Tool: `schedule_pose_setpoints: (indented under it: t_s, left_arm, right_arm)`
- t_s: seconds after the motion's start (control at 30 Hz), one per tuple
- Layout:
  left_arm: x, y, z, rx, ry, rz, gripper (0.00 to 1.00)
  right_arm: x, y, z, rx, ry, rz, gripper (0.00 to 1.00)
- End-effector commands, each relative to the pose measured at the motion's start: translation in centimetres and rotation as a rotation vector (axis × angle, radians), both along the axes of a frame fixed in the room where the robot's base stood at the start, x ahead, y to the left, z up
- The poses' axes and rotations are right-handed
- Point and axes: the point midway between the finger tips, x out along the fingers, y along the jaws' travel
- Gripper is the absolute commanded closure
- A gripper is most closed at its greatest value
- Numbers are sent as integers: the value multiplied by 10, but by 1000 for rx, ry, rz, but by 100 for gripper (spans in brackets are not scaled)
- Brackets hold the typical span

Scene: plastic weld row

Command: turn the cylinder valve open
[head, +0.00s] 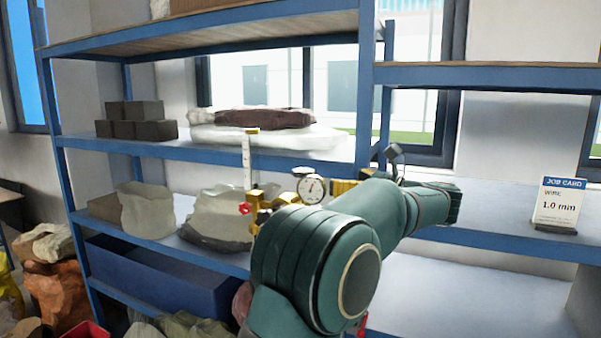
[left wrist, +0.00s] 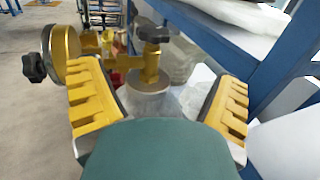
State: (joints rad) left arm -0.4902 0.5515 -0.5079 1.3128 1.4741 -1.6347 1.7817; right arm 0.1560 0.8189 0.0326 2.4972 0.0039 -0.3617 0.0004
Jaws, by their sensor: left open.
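In the left wrist view the cylinder valve's dark handwheel (left wrist: 153,31) stands on a brass valve body (left wrist: 150,65), above the pale cylinder top (left wrist: 150,100). My left gripper (left wrist: 160,76) is open, its yellow-padded fingers to either side of the valve in that view and nothing held. I cannot tell whether a finger touches it. In the head view my left gripper (head: 352,181) is mostly hidden behind my teal arm, beside the regulator's gauge (head: 311,188). The handwheel and cylinder cannot be made out there. My right gripper is not in view.
A flow tube (head: 247,160) and red knob (head: 243,209) stand left of the gauge. Blue shelving (head: 215,145) with sacks and dark blocks (head: 130,120) runs behind. A job card (head: 557,204) stands on the right shelf.

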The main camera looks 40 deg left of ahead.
Motion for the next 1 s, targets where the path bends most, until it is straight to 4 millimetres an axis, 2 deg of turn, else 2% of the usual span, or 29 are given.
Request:
schedule_pose_setpoints:
  t_s: [0.13, 0.23, 0.7, 0.83, 1.0]
  left_arm:
    - [-6, 4, -1, -19, -7, 30, 9]
    - [-7, 13, -1, -18, -7, 32, 9]
    - [-9, 97, 0, -16, -6, 30, 9]
    - [-8, 111, 0, -16, -5, 29, 9]
    - [-8, 119, -1, -16, -6, 27, 9]
  right_arm:
    - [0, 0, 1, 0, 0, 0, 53]
    - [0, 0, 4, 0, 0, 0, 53]
    - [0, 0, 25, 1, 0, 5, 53]
    - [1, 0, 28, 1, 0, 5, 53]
    - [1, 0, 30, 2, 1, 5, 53]
